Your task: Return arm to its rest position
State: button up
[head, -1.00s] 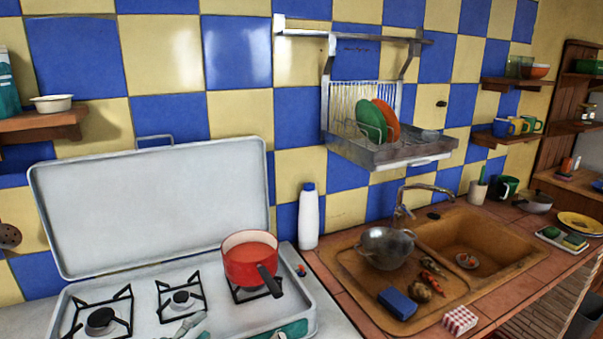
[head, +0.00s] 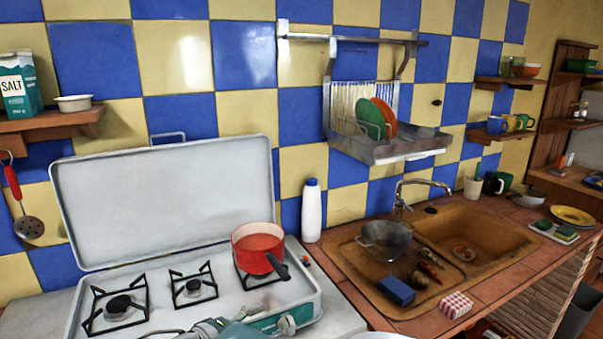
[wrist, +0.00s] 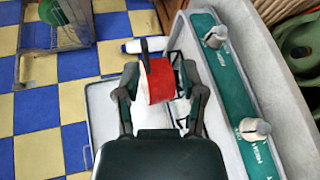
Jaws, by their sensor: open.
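My gripper (wrist: 160,82) shows in the wrist view with its two dark fingers spread apart and nothing held between them. A red pot (wrist: 161,84) appears between the fingers in that view, farther off. In the head view the same red pot (head: 257,247) sits on the right rear burner of the white stove (head: 160,285), apart from my gripper. Part of my arm shows at the bottom edge of the head view, in front of the stove; most of the arm is out of frame.
The stove's raised lid (head: 165,200) stands behind the burners. A white bottle (head: 311,212) stands right of the stove. The sink (head: 475,240) holds a metal colander (head: 385,237). A blue sponge (head: 396,291) and checkered box (head: 456,304) lie near the counter's front.

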jog(key=s+d+m+g+y, duration=0.1)
jog(key=s+d+m+g, duration=0.25)
jog(key=d, duration=0.55)
jog(key=s+d+m+g+y, duration=0.2)
jog(key=s+d+g, duration=0.15)
jog(key=d, duration=0.55)
jog(key=s+d+r+m+t+y, duration=0.1)
jog(key=s+d+m+y, duration=0.4)
jog(key=s, duration=0.4)
jog(key=shift+s+d+r+m+y, duration=0.3)
jog(key=shift+d+r+m+y, duration=0.1)
jog(key=shift+y, duration=0.2)
